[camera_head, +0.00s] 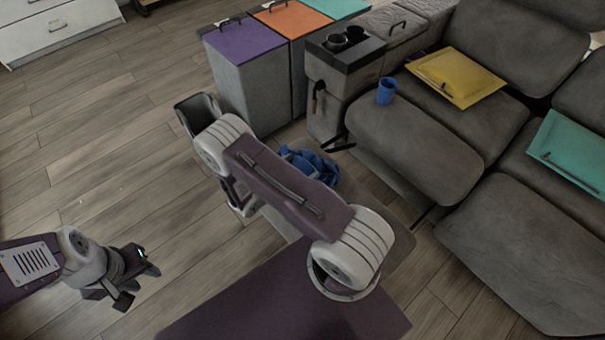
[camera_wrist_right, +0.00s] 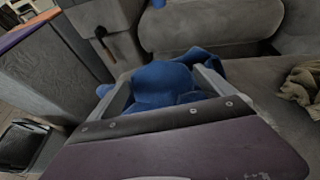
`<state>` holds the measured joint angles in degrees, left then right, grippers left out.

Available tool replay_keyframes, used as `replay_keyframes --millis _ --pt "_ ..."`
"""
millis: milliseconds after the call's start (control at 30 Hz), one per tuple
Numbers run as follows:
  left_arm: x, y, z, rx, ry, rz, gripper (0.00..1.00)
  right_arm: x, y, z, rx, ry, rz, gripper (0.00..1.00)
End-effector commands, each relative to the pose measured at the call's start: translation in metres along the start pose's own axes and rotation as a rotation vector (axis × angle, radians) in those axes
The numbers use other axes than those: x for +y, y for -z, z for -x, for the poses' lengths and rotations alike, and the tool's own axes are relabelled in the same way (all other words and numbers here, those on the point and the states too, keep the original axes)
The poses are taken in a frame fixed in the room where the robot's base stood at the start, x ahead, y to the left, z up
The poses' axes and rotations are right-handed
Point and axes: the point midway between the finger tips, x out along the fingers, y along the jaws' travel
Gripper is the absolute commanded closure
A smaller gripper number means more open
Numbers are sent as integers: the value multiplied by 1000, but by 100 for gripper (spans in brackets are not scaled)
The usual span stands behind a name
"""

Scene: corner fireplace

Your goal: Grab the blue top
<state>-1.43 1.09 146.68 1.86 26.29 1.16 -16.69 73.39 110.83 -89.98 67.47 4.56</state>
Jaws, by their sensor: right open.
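The blue top (camera_head: 312,165) is a crumpled blue cloth in the middle of the head view, partly hidden behind my right arm. In the right wrist view the blue top (camera_wrist_right: 163,82) is bunched up between the two fingers of my right gripper (camera_wrist_right: 165,76). The fingers are apart, one on each side of the cloth; I cannot tell whether they touch it. In the head view the right gripper is hidden by its own arm. My left gripper (camera_head: 138,284) is at the lower left, over the wooden floor, with its fingers apart and empty.
A grey sofa (camera_head: 420,145) fills the right, with a blue cup (camera_head: 386,91), a yellow folder (camera_head: 455,77) and a teal folder (camera_head: 572,155). Grey bins with purple (camera_head: 243,42) and orange lids stand behind. A khaki cloth (camera_wrist_right: 302,84) lies to the right. Floor at left is clear.

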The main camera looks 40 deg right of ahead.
Motion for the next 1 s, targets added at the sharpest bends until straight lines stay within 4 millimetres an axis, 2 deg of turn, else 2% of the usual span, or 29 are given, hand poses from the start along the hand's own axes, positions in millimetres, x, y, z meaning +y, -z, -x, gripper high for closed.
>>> replay_keyframes --millis 167,400,467,767,867,1000 --pt "0 0 1 0 0 0 64 0 0 0 1 0 0 6" --pt "0 0 1 0 0 0 64 0 0 0 1 0 0 73" --pt "0 0 1 0 0 0 64 0 0 0 1 0 -1 89" --pt "0 0 4 0 0 0 64 0 -6 2 0 0 -2 89" --pt "0 1 10 0 0 0 64 1 -17 7 0 0 -3 89" --pt "0 2 24 0 0 0 64 1 -43 18 0 0 -4 89"
